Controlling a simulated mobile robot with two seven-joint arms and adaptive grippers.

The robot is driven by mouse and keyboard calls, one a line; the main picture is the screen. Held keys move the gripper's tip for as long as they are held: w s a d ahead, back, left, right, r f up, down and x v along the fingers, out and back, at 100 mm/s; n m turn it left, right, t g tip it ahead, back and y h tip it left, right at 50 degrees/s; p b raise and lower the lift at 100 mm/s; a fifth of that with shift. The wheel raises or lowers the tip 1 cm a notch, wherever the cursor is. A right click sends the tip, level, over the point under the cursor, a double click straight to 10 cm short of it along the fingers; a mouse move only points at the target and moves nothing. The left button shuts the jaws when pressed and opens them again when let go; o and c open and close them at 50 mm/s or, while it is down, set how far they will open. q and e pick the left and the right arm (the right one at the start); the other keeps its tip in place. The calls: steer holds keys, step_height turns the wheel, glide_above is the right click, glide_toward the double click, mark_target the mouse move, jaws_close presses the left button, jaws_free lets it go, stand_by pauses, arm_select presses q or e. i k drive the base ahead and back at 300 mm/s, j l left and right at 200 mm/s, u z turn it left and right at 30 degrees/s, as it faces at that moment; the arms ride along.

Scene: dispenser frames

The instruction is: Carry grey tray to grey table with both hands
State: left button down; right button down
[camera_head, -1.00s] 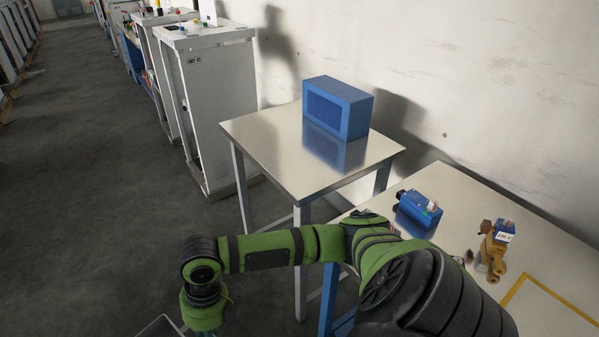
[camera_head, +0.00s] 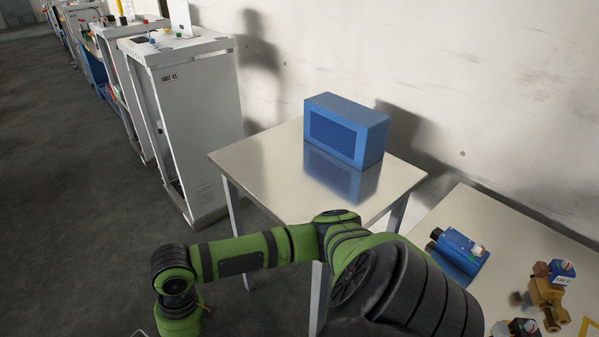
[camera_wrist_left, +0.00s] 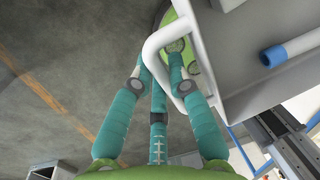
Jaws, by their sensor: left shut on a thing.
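The grey tray (camera_wrist_left: 238,45) fills the upper right of the left wrist view, with a pale looped handle (camera_wrist_left: 152,50) on its side. My left gripper (camera_wrist_left: 160,66) has its teal fingers closed around this handle. A rod with a blue end (camera_wrist_left: 275,56) lies in the tray. In the head view only a sliver of what looks like the tray shows at the bottom edge. A grey metal-topped table (camera_head: 262,165) stands ahead, with a large blue box (camera_head: 346,130) on it. My right gripper is not seen.
A second metal-topped table (camera_head: 470,205) at the right bears a blue device (camera_head: 459,251) and a brass valve part (camera_head: 547,298). White cabinets (camera_head: 185,125) stand left of the first table. The grey floor (camera_head: 70,190) at the left is open. A wall closes the back.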

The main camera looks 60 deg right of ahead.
mark_target(302, 162)
steer(key=i, duration=0.85)
steer(key=i+l, duration=0.15)
steer(key=i, duration=0.75)
steer(key=i+j+z, duration=0.1)
steer(key=i+z, duration=0.15)
steer(key=i, duration=0.4)
steer(key=z, duration=3)
steer(key=i+z, duration=0.3)
steer(key=i, duration=0.95)
